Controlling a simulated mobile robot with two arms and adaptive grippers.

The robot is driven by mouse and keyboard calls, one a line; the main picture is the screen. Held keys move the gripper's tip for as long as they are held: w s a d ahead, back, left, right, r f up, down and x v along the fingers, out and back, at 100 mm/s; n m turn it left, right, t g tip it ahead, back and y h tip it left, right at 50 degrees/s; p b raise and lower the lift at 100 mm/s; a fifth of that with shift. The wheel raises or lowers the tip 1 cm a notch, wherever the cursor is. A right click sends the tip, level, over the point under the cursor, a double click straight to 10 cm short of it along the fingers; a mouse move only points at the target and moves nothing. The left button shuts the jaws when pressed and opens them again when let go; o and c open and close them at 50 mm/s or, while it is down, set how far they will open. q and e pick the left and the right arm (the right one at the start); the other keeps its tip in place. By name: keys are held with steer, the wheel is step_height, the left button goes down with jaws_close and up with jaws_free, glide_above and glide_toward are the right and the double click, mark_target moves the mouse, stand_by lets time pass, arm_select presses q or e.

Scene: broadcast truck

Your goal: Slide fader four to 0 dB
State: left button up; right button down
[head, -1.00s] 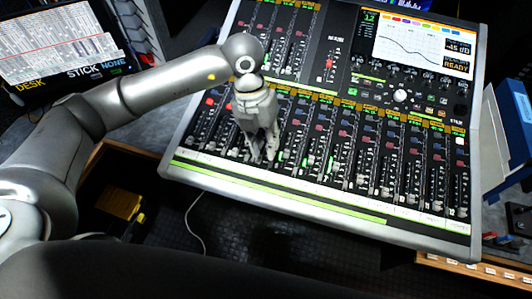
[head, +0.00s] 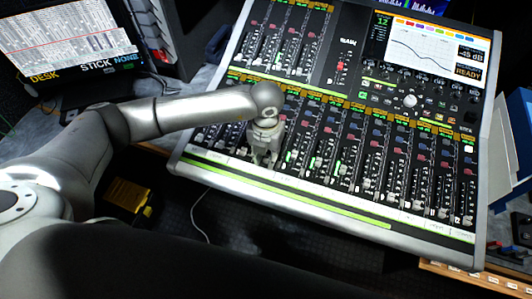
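The mixing console (head: 290,203) has a lower row of numbered channel faders, with a second block of strips above. My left gripper (head: 264,161) points down over the left part of the lower row, around the fourth strip from the left. Its fingers are at or just above the panel; I cannot tell whether they touch a fader cap. The gripper hides the cap and much of that strip. The finger gap is too small to judge. The console screen (head: 415,45) shows a curve and a box that seems to read -45 dB, with READY below. My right gripper is out of view.
A blue-and-white panel (head: 519,130) stands at the right beside the console. A yellow object (head: 129,194) lies in a dark space at the lower left.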

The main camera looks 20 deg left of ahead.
arm_select(q)
steer(key=shift+f, duration=0.15)
steer(key=shift+c, duration=0.5)
jaws_close()
